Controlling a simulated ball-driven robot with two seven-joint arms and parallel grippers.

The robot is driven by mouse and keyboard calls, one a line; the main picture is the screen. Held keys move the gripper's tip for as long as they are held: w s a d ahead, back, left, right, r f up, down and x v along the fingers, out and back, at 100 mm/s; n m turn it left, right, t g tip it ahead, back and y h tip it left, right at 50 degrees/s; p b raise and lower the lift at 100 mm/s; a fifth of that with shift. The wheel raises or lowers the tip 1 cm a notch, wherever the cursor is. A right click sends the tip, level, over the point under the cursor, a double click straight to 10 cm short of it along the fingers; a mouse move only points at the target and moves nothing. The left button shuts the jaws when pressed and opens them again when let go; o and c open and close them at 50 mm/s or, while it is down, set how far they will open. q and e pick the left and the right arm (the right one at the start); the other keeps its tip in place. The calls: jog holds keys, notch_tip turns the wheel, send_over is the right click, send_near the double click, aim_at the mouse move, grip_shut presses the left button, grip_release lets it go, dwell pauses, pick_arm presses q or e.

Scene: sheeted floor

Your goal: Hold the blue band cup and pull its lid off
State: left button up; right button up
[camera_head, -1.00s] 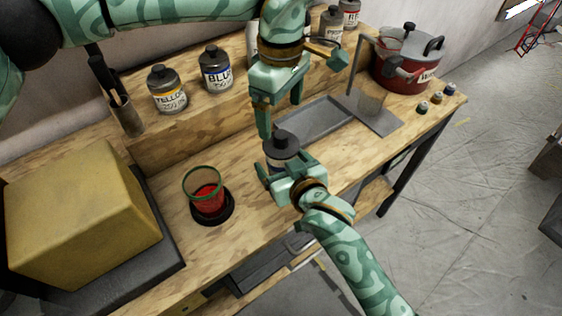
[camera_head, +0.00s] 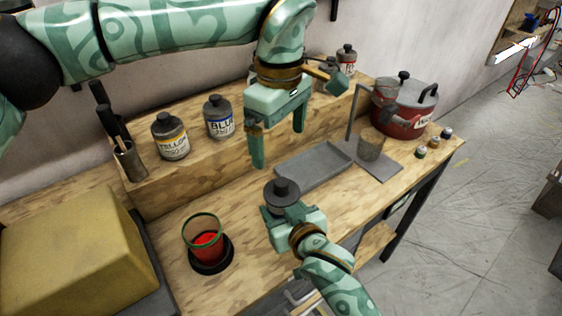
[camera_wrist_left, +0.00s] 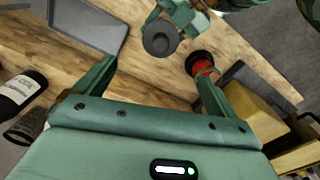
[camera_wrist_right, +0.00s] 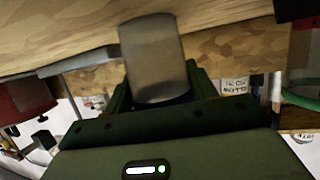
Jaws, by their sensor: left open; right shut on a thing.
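The blue band cup shows mostly as its dark round lid (camera_head: 282,191) with a raised knob, seated on top in the head view. The lid also shows in the left wrist view (camera_wrist_left: 160,38). My right gripper (camera_head: 284,212) is shut on the cup just under the lid. The right wrist view shows a grey cylinder (camera_wrist_right: 153,55), apparently the cup body, between its fingers; the band is hard to make out. My left gripper (camera_head: 279,148) is open and empty, behind and above the lid, fingers down, apart from it.
A glass with red contents (camera_head: 205,245) stands on a dark round base to the left. A yellow block (camera_head: 75,245) is at far left. A grey tray (camera_head: 315,165), a red pot (camera_head: 405,110) and paint bottles (camera_head: 220,118) stand behind.

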aim_at(280, 180)
pick_arm(q)
notch_tip(280, 180, down, 12)
jog(key=shift+r, duration=0.1)
dwell(0.4)
jog(key=c, duration=1.2)
jog(key=shift+r, duration=0.15)
jog(key=shift+r, duration=1)
jog(key=shift+r, duration=2.05)
pick_arm(e)
jog(key=o, duration=1.4)
